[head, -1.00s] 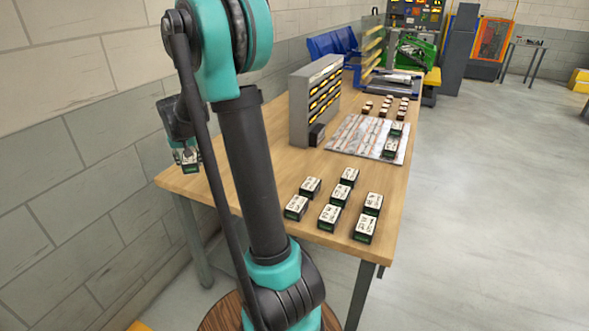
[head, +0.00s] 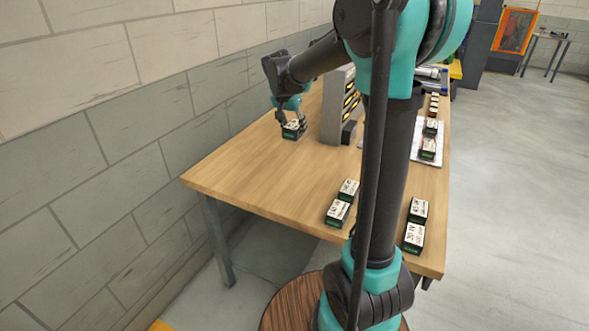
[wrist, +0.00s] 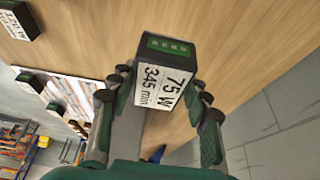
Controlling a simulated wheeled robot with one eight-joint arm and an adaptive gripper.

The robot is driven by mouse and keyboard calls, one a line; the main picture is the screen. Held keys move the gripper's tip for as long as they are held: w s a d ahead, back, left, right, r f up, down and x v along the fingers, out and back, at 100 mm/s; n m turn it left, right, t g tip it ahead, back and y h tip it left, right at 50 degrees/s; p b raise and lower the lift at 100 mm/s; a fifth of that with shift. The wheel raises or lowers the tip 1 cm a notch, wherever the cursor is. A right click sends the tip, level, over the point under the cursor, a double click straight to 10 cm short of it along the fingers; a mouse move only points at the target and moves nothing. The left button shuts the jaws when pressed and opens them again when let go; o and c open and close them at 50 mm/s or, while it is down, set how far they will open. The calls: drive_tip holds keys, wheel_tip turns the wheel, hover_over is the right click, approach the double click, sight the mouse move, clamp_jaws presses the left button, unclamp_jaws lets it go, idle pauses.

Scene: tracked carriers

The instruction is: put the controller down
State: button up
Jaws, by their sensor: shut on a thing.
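The controller (head: 291,132) is a small black block with a white label and a green strip. My gripper (head: 291,119) is shut on it, above the left rear part of the wooden table (head: 250,170), left of the grey drawer unit. In the wrist view the controller (wrist: 166,80) sits between my two fingers (wrist: 160,90), its label reading "75 W 345 min". I cannot tell whether its underside touches the tabletop. Similar controllers stand at the front of the table, such as one (head: 338,213) left of my arm and one (head: 413,237) right of it.
The grey drawer unit (head: 335,105) stands close to the right of my gripper. The left front of the tabletop is clear. A block wall (head: 150,130) runs along the left.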

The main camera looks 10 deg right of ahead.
wheel_tip(320, 180, down, 16)
drive_tip(key=shift+a+f, duration=0.1)
drive_tip(key=shift+f, duration=0.1)
drive_tip(key=shift+f, duration=0.1)
idle(0.3)
drive_tip(key=o, duration=1.4)
drive_tip(key=shift+o, duration=0.2)
drive_tip(key=v, duration=1.2)
drive_tip(key=shift+r, duration=0.2)
